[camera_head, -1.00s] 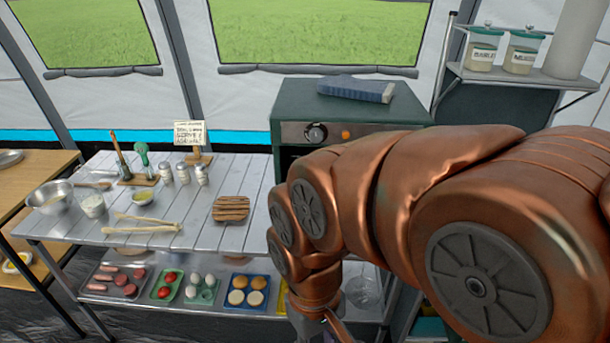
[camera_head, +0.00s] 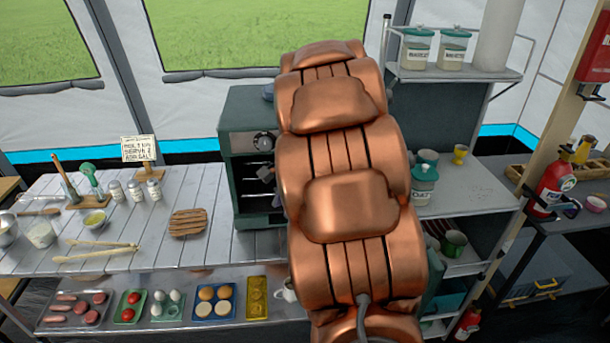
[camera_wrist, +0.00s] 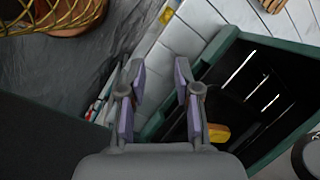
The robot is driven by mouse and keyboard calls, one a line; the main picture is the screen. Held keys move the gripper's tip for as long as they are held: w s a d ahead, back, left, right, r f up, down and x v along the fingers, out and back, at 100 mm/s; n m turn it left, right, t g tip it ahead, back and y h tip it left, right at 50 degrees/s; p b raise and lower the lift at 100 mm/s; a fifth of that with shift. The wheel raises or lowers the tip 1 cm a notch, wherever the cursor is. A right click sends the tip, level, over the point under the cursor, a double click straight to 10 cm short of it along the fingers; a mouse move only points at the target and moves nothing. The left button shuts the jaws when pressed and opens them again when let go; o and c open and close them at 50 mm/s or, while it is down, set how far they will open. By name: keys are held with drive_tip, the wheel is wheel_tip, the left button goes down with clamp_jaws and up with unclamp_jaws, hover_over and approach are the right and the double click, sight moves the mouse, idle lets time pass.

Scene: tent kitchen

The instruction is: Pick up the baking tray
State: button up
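No baking tray can be picked out for certain. The green oven (camera_head: 235,135) stands at the back of the counter, partly behind my arm, with its dark front open and pale rack bars showing inside. The wrist view shows a green-framed dark opening (camera_wrist: 222,46) with thin bright lines and a small yellow and reddish thing (camera_wrist: 218,133) inside. My gripper (camera_wrist: 160,78) is open and empty in front of the opening, its two purple-padded fingers apart. In the head view my arm hides most of it.
A slatted wooden rack (camera_head: 187,223) lies on the white counter left of the oven. Food trays, including a blue one (camera_head: 233,313), sit on the shelf below. A metal shelf (camera_head: 480,205) with cups and jars stands right of my arm.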

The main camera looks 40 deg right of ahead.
drive_tip(key=w+d+f+m+t+p, duration=0.15)
drive_tip(key=d+m, duration=0.45)
drive_tip(key=d, duration=1.1)
drive_tip(key=w+b+x, duration=0.1)
drive_tip(key=b+x, duration=0.5)
drive_tip(key=x, duration=0.2)
drive_tip(key=shift+w+m+t, duration=0.3)
drive_tip(key=shift+t, duration=0.15)
drive_tip(key=shift+c, duration=0.2)
clamp_jaws()
drive_tip(key=shift+r, duration=0.1)
